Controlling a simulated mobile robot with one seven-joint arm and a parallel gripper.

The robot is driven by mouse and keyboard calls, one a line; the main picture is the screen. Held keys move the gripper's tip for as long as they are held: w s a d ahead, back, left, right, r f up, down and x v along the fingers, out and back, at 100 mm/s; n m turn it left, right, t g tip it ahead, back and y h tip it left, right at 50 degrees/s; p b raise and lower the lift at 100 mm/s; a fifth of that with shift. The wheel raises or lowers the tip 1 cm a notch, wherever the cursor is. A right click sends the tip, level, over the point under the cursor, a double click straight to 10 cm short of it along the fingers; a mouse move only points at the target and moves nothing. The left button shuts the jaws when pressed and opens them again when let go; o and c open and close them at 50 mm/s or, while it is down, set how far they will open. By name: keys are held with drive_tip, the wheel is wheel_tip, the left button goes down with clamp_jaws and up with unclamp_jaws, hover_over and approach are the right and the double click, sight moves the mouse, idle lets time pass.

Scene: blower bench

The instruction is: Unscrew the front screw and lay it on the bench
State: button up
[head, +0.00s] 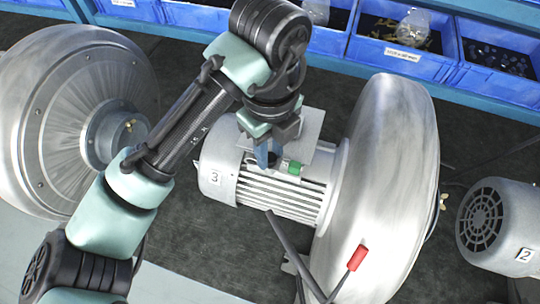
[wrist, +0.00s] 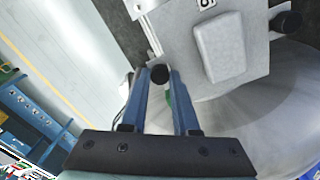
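A blower with a grey motor (head: 250,190) marked 3 and a big round metal housing (head: 385,175) stands on the bench (head: 240,265). A light grey box with a raised lid (wrist: 220,48) sits on the motor's top. A dark round screw head (wrist: 160,73) is at the box's edge, and another dark round head (wrist: 288,24) is at its far side. My gripper (head: 268,160) reaches down to the box. In the wrist view its blue fingers (wrist: 160,78) lie on both sides of the near screw head, which fills the gap. In the head view the fingers hide that screw.
A green part (head: 295,168) is close beside my fingers. A second blower (head: 60,115) stands left and a motor marked 2 (head: 505,230) right. Blue bins (head: 400,55) line the back. A red-handled tool (head: 356,258) shows in front of the housing. Dark bench at the front is partly clear.

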clamp_jaws()
drive_tip(key=shift+r+n+p, duration=0.1)
drive_tip(key=shift+n+p, duration=0.4)
drive_tip(key=shift+n, duration=0.1)
drive_tip(key=n+p, duration=0.2)
drive_tip(key=n, duration=0.2)
drive_tip(key=n+p, duration=0.4)
drive_tip(key=n, duration=0.3)
drive_tip(key=shift+n, duration=0.4)
drive_tip(key=n, duration=1.2)
drive_tip(key=o, duration=0.6)
unclamp_jaws()
